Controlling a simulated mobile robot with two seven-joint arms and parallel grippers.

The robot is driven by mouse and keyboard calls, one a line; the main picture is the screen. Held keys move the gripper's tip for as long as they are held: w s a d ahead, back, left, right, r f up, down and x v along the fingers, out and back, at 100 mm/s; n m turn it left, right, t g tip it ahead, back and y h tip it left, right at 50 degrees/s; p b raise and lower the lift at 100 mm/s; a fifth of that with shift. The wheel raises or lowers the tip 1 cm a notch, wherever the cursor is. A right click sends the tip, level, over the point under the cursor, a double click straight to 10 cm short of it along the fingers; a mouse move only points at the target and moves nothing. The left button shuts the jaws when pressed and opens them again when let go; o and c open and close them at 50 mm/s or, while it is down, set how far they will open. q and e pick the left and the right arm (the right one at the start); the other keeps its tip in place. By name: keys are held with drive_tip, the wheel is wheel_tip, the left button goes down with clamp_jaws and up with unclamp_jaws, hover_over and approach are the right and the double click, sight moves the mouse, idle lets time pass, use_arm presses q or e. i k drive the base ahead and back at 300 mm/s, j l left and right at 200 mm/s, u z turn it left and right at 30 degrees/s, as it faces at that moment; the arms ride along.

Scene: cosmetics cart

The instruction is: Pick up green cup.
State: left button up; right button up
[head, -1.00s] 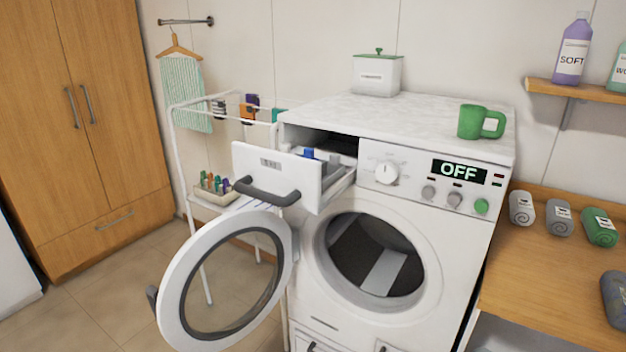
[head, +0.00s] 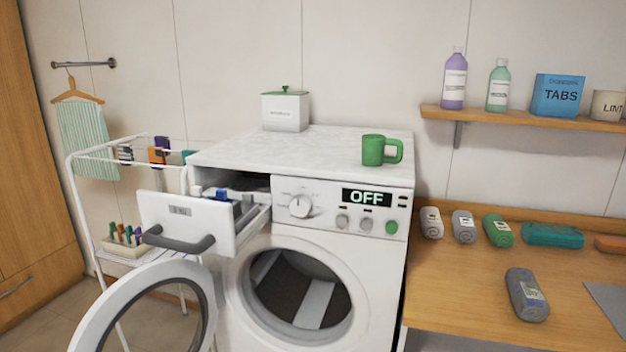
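A green cup (head: 373,151) stands upright on the white marbled top of the washing machine (head: 290,148), near its right side. Its handle points to the right, and nothing touches the cup. Neither of my grippers shows in the head view.
The machine's detergent drawer (head: 188,221) is pulled out and its round door (head: 150,306) stands open. A white lidded box (head: 285,110) is at the back of the top. Right are a wooden counter (head: 450,290) with rolled cloths and a shelf (head: 520,118) with bottles. A drying rack (head: 72,180) stands left.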

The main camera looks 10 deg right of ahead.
sight(373, 146)
drive_tip(key=z, duration=1.65)
drive_tip(key=i+j, duration=0.1)
drive_tip(key=j, duration=0.4)
drive_tip(key=i+j+z, duration=0.1)
drive_tip(key=j, duration=0.35)
